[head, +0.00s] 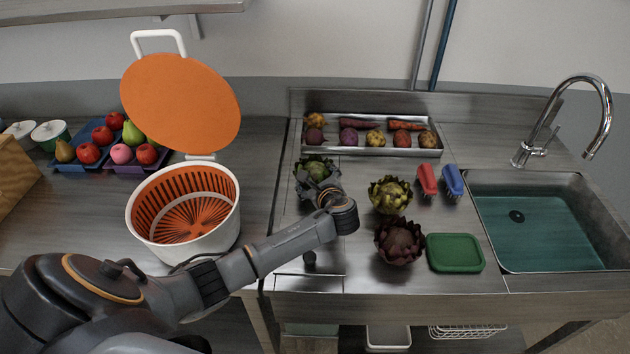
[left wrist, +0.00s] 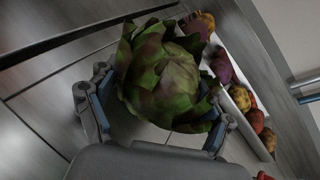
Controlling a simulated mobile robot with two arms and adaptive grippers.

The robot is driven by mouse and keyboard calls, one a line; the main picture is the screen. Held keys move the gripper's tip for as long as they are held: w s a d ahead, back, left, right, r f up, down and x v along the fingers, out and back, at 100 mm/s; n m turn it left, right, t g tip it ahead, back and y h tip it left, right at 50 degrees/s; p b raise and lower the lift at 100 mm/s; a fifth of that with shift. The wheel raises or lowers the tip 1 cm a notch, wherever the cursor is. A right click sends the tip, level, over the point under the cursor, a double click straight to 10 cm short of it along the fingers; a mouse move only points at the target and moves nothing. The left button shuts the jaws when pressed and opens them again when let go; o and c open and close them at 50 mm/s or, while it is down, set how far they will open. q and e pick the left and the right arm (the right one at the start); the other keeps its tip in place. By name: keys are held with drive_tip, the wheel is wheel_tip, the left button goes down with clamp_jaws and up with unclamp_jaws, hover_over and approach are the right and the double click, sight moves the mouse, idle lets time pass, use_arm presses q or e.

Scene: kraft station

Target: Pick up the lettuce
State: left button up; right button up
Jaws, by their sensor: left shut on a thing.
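The green leafy head, which I take as the lettuce (head: 314,168), is at the left part of the steel counter, in front of the vegetable tray. My left gripper (head: 321,188) reaches it from the front and partly hides it. In the left wrist view the lettuce (left wrist: 162,78) fills the space between the two fingers, one on each side, and the gripper is shut on it. I cannot tell whether it is clear of the counter. My right gripper is not in view.
A yellow-green leafy head (head: 390,195) and a dark purple one (head: 399,241) stand to the right. A green box (head: 455,253), red brush (head: 427,179) and blue brush (head: 453,180) lie nearer the sink (head: 540,225). An open white-and-orange spinner (head: 184,212) stands left. A vegetable tray (head: 372,151) is behind.

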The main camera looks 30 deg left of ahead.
use_arm(q)
drive_tip(key=s+d+r+b, duration=0.1)
drive_tip(key=s+d+r, duration=0.1)
drive_tip(key=s+r, duration=0.9)
drive_tip(key=shift+s+d+b, duration=0.35)
drive_tip(key=shift+s+d, duration=0.05)
drive_tip(key=shift+s, duration=0.25)
drive_tip(key=shift+s+d+r, duration=0.15)
drive_tip(key=shift+s+r, duration=0.3)
drive_tip(key=shift+s, duration=0.25)
